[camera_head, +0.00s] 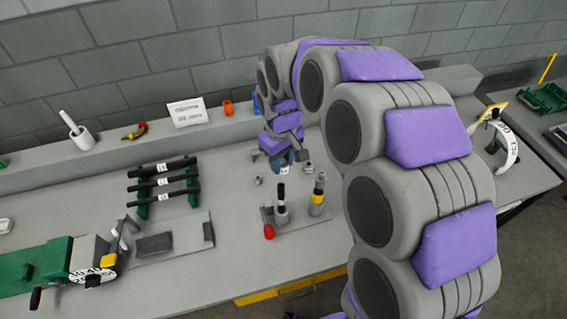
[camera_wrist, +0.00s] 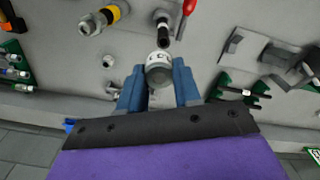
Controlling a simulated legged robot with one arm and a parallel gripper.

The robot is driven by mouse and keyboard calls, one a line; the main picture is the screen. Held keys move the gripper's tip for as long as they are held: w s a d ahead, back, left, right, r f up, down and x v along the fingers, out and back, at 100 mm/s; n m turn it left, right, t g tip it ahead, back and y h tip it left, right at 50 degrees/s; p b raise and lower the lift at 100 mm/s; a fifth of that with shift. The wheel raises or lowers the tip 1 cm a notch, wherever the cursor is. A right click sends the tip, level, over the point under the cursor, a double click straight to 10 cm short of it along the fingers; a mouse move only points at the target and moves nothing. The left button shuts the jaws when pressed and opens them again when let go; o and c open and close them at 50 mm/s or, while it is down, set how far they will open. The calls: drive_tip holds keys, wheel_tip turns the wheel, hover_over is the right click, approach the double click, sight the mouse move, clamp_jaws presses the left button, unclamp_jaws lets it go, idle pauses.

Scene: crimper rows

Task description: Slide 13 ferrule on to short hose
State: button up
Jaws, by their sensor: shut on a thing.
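My gripper (camera_head: 284,158) is above the bench and shut on a short silver ferrule with a white label. The ferrule (camera_wrist: 159,70) shows between the blue fingers in the wrist view; its label is too small to read surely. A short black hose (camera_head: 282,193) stands upright in a grey holder with a red handle. Its dark end (camera_wrist: 162,17) shows beyond the ferrule in the wrist view. The ferrule appears apart from the hose.
A second upright piece with a yellow band (camera_head: 318,192) stands just right of the hose. Small metal fittings lie nearby, one left (camera_head: 258,181) and one right (camera_head: 308,168). A rack of black hoses (camera_head: 163,183) and a green crimper (camera_head: 45,262) stand to the left.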

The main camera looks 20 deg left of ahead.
drive_tip(key=shift+a+f, duration=0.25)
drive_tip(key=shift+f, duration=1.05)
drive_tip(key=shift+a+f, duration=0.25)
drive_tip(key=shift+f, duration=1)
drive_tip(key=shift+d+f, duration=0.15)
drive_tip(key=shift+f, duration=0.1)
drive_tip(key=shift+s+d, duration=0.1)
drive_tip(key=shift+d, duration=0.1)
drive_tip(key=shift+a, duration=0.25)
drive_tip(key=shift+d, duration=0.3)
drive_tip(key=shift+a, duration=0.2)
